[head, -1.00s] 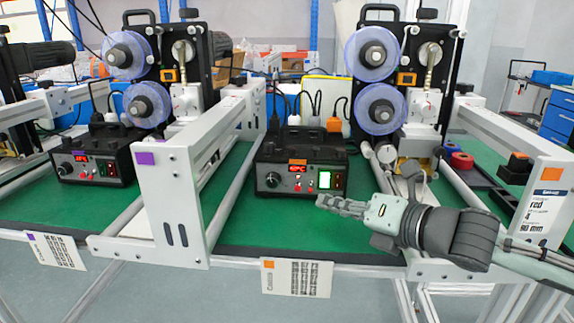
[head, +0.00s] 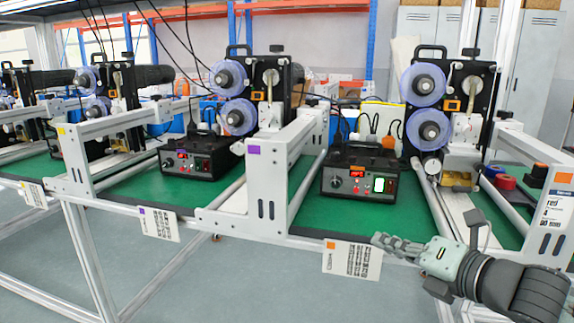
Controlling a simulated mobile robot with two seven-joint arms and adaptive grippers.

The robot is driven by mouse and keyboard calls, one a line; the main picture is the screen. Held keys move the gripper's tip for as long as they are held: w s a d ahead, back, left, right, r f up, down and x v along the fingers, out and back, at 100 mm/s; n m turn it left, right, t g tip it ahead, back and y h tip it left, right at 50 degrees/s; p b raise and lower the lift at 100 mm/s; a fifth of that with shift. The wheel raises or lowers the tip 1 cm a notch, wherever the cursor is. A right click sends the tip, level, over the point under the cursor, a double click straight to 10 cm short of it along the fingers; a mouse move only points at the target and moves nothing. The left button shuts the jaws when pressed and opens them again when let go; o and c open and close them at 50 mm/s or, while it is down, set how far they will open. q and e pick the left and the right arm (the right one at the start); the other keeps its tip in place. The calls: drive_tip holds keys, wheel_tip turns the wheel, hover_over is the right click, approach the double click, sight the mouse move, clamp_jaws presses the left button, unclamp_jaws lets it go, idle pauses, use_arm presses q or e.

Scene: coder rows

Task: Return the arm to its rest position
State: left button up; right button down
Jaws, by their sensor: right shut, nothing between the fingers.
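My right gripper (head: 394,246) is at the lower right of the head view, with its arm coming in from the right. Its fingers are shut with nothing between them. It is in front of the green bench top's (head: 313,212) front edge, to the right of a white label card (head: 352,260) with an orange square. The black control box (head: 345,184) with a lit green switch stands behind and left of it. My left gripper does not show.
Coder machines (head: 455,95) with blue-purple reels stand in a row along the bench. White frame rails (head: 268,185) separate the stations. Red and blue rolls (head: 503,182) lie at the right. The grey floor (head: 230,290) in front of the bench is clear.

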drive_tip(key=w+d+f+m+h, duration=0.2)
drive_tip(key=d+f+m, duration=0.1)
drive_tip(key=f+m, duration=0.3)
drive_tip(key=w+d+f+m+h, duration=0.15)
drive_tip(key=f+m, duration=0.25)
drive_tip(key=f, duration=0.4)
drive_tip(key=s+d+f+m+g+h, duration=0.1)
drive_tip(key=s+d+f+m+g, duration=0.2)
drive_tip(key=f, duration=0.5)
drive_tip(key=s+d+f+m+g+h, duration=0.1)
drive_tip(key=s+d+f+m+h, duration=0.1)
drive_tip(key=f+m, duration=0.55)
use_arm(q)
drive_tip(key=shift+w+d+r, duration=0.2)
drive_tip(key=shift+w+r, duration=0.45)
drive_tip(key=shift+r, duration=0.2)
use_arm(e)
drive_tip(key=s+f+m+g+h, duration=0.1)
drive_tip(key=s+f+m+g, duration=0.5)
drive_tip(key=s+f, duration=1.7)
drive_tip(key=s+m, duration=0.1)
drive_tip(key=m, duration=0.2)
drive_tip(key=shift+s+f+g+h, duration=0.15)
drive_tip(key=shift+f+g+h, duration=0.15)
drive_tip(key=shift+f+h, duration=0.05)
